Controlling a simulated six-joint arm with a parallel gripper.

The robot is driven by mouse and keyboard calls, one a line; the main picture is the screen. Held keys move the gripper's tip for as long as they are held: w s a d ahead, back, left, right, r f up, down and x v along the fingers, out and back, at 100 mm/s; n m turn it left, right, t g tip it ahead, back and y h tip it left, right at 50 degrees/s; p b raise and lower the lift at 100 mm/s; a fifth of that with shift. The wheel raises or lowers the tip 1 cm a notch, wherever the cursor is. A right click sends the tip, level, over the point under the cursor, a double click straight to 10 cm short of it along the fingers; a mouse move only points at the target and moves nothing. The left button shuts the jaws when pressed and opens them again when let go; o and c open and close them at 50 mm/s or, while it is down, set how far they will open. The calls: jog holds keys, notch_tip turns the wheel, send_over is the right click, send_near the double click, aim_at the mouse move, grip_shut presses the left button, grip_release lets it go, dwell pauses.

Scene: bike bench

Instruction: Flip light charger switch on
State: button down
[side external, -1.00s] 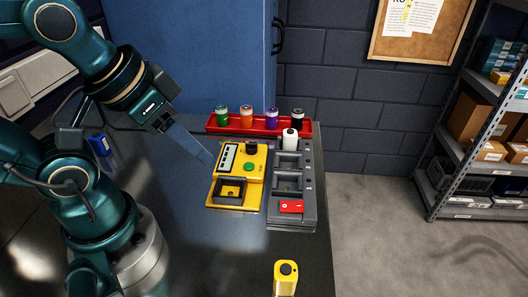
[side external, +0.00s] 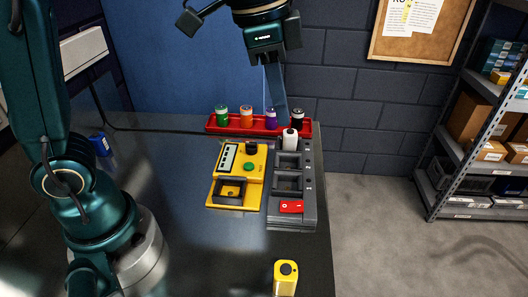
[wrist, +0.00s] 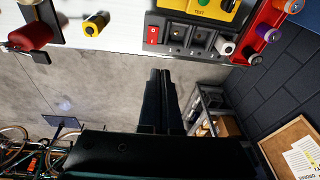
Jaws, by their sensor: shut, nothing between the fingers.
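The grey light charger (side external: 308,200) lies on the dark bench at its right side, with square bays along its top. Its red rocker switch (side external: 291,207) is at the near end, marked with white symbols; it also shows in the wrist view (wrist: 153,35). I cannot tell the switch's position. A white cylinder (side external: 290,139) stands upright at the charger's far end. My gripper (side external: 281,122) is shut and empty, pointing down near the charger's far end, behind the white cylinder in the picture and well away from the switch. In the wrist view its shut fingers (wrist: 160,73) appear below the charger.
A yellow tester (side external: 252,190) with a green button sits just left of the charger. A red tray (side external: 236,127) with several capped cylinders lies behind both. A blue object (side external: 99,145) is at the left. Bench left of the tester is clear.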

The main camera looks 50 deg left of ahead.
jog(key=shift+m+g, duration=0.4)
jog(key=shift+g, duration=0.2)
jog(key=f, duration=0.1)
jog(key=w+d+f, duration=0.1)
jog(key=d+f, duration=0.1)
jog(key=shift+w+d+f, duration=0.1)
jog(key=shift+w+f, duration=0.15)
send_near(301, 205)
jog(key=f, duration=0.5)
jog(key=shift+w+d+f, duration=0.1)
jog(key=shift+w+d, duration=0.1)
jog(key=shift+d, duration=0.05)
jog(key=shift+w+d+f, duration=0.1)
jog(key=shift+w+f, duration=0.05)
jog(key=shift+f, duration=0.65)
